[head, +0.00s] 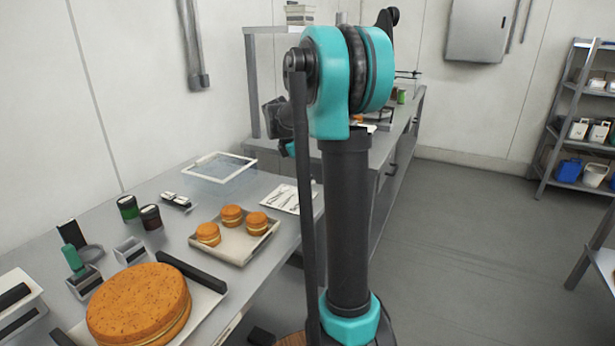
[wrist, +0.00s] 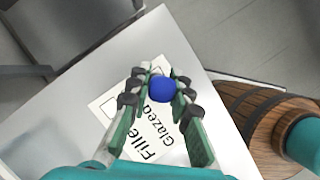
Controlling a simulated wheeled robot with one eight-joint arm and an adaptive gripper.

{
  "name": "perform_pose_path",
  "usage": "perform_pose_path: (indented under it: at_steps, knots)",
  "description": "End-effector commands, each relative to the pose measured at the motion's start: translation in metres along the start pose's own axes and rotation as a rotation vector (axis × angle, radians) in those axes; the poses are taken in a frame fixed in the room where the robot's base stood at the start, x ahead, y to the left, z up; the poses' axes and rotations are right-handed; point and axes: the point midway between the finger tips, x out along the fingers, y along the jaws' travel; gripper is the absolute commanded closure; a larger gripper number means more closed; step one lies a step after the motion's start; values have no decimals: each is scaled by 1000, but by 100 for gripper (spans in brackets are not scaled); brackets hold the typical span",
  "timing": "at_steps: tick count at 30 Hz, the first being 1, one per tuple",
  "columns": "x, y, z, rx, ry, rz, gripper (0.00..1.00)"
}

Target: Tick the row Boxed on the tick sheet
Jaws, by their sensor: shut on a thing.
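In the wrist view my gripper (wrist: 160,88) is shut on a blue thing (wrist: 162,89). I see it as a round blue end between the fingertips; the rest of it is hidden, and it may be a pen. Below it is the tick sheet (wrist: 108,101), a white paper with black words. I read "Fille", cut off by a finger, and "Glazed". An empty box outline shows near the sheet's upper edge. The row Boxed is not readable; my gripper covers part of the sheet. I cannot tell whether the blue thing touches the paper. In the head view my gripper is hidden behind my arm.
The sheet lies on a pale board or tabletop (wrist: 60,110). A wooden barrel (wrist: 245,112) stands at the right in the wrist view. In the head view, a large cake (head: 138,305) and a tray (head: 236,245) with 3 filled rounds sit on the left counter.

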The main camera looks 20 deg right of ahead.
Motion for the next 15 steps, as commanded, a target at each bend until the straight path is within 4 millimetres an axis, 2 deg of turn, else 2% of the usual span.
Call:
perform_pose_path:
  at_steps: [5,15]
  knots:
    - [-3,-1,1,0,2,-1,100]
    - [-26,0,11,0,1,0,100]
